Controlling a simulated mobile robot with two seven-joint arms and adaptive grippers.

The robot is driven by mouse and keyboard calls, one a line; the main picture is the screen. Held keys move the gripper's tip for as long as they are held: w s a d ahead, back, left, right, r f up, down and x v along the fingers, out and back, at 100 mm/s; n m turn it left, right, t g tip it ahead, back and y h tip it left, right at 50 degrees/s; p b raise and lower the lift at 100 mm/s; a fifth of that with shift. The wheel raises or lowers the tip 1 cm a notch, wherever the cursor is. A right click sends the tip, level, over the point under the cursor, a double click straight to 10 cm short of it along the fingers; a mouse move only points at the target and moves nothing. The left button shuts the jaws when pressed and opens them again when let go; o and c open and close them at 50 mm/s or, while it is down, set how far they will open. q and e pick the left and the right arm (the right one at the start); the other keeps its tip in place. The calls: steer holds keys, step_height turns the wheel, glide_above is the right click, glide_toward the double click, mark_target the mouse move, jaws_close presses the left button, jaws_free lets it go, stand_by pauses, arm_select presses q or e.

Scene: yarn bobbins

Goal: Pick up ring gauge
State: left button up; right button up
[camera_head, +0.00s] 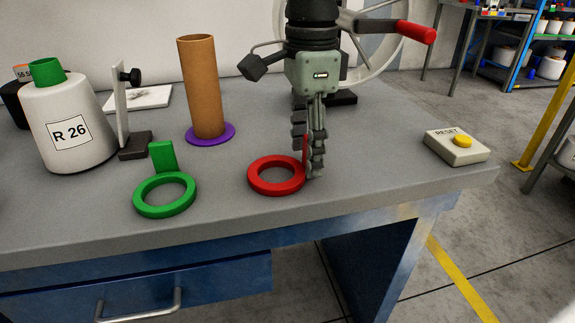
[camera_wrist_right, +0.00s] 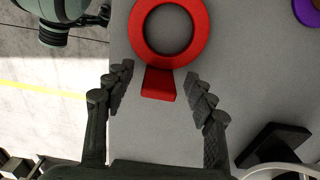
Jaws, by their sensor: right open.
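A red ring gauge (camera_head: 276,189) with a flat tab lies on the grey workbench; it also shows in the right wrist view (camera_wrist_right: 200,35). A green ring gauge (camera_head: 164,209) with an upright tab lies to its left. My right gripper (camera_head: 315,165) points down at the right side of the red ring. In the right wrist view my right gripper (camera_wrist_right: 160,73) is open, with the red tab between its spread fingers and a gap on each side. In the head view the fingers partly hide the tab.
A brown tube (camera_head: 201,88) stands on a purple ring (camera_head: 210,137) behind. A white R 26 bobbin (camera_head: 65,105) stands at the left, beside a black-based stand (camera_head: 135,147). A reset box (camera_head: 456,147) sits near the bench's right edge. The bench between red ring and box is clear.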

steer(key=shift+c, duration=0.5)
steer(key=c, duration=1.1)
steer(key=shift+c, duration=0.2)
